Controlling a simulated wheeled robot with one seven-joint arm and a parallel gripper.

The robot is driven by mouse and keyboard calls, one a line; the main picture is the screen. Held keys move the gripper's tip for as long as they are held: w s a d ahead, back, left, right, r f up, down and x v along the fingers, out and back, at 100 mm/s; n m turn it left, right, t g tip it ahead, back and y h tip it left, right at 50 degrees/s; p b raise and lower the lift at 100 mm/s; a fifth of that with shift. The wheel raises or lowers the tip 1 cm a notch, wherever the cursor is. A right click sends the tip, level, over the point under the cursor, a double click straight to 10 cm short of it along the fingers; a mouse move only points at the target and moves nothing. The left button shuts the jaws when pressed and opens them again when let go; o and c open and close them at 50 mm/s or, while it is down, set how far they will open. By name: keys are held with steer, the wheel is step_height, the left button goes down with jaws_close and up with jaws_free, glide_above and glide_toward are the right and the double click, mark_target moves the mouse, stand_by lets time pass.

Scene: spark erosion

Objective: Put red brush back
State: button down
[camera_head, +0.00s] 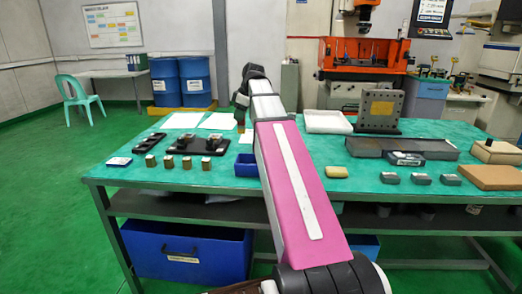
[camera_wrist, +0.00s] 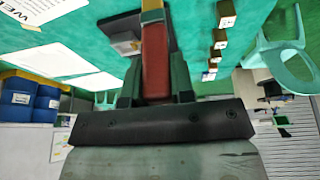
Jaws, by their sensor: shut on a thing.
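The red brush (camera_wrist: 155,62) shows in the wrist view between the two fingers of my gripper (camera_wrist: 156,84), with a yellow part at its far end. My gripper is shut on it. In the head view my gripper (camera_head: 241,108) is above the green table, left of the middle, mostly hidden by my arm. A small yellowish part of the brush shows under it. A small blue open bin (camera_head: 247,166) stands on the table below and slightly right of my gripper, partly hidden by my arm.
The green table (camera_head: 300,185) holds a black fixture plate (camera_head: 186,145) and several small brass-coloured blocks (camera_head: 169,162) on the left. White sheets (camera_head: 182,120) lie behind. A yellow sponge-like block (camera_head: 336,171) lies right of my arm. A dark tray (camera_head: 375,147) and boxes fill the right.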

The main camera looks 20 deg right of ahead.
steer(key=shift+n+g, duration=0.4)
steer(key=shift+w+d+f, duration=0.7)
steer(key=shift+d+f, duration=0.95)
steer(key=shift+d, duration=0.05)
steer(key=shift+w+d+f, duration=0.7)
steer(key=shift+d+f, duration=0.95)
steer(key=shift+f, duration=0.05)
steer(key=shift+w+d+f, duration=0.7)
steer(key=shift+d+f, duration=0.95)
steer(key=shift+d, duration=0.05)
steer(key=c, duration=1.4)
jaws_free()
steer(key=shift+f, duration=0.15)
steer(key=o, duration=0.4)
steer(key=v, duration=1.2)
